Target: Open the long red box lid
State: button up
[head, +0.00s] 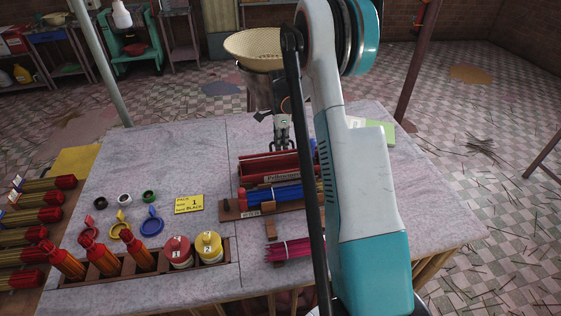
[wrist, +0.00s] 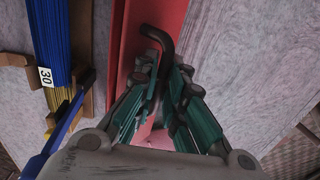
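The long red box (head: 262,165) lies across the table's right half, with a pale lettered label on its near side. In the wrist view its red surface (wrist: 127,30) runs up the middle. A dark bent handle (wrist: 160,36) rises from it. My gripper (wrist: 166,68) has its fingers close together on both sides of this handle, apparently gripping it. In the head view my gripper (head: 283,138) points down at the box's far side. My arm hides the box's right end.
A wooden rack (head: 232,209) with blue and yellow sticks stands just in front of the box. A pink bundle (head: 288,250) lies nearer. A cream bowl (head: 254,47) stands behind. Jars and red-capped bundles fill a wooden tray (head: 150,269) at front left.

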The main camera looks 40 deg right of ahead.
jog(key=shift+w, duration=0.15)
jog(key=shift+w+d, duration=0.35)
jog(key=shift+w, duration=0.35)
dwell(0.3)
jog(key=shift+w+d+b, duration=0.35)
jog(key=shift+w, duration=0.3)
jog(key=shift+w+f, duration=0.1)
jog(key=shift+w+d+f, duration=0.2)
jog(key=shift+w+d, duration=0.15)
jog(key=shift+w, duration=0.25)
jog(key=shift+b, duration=0.35)
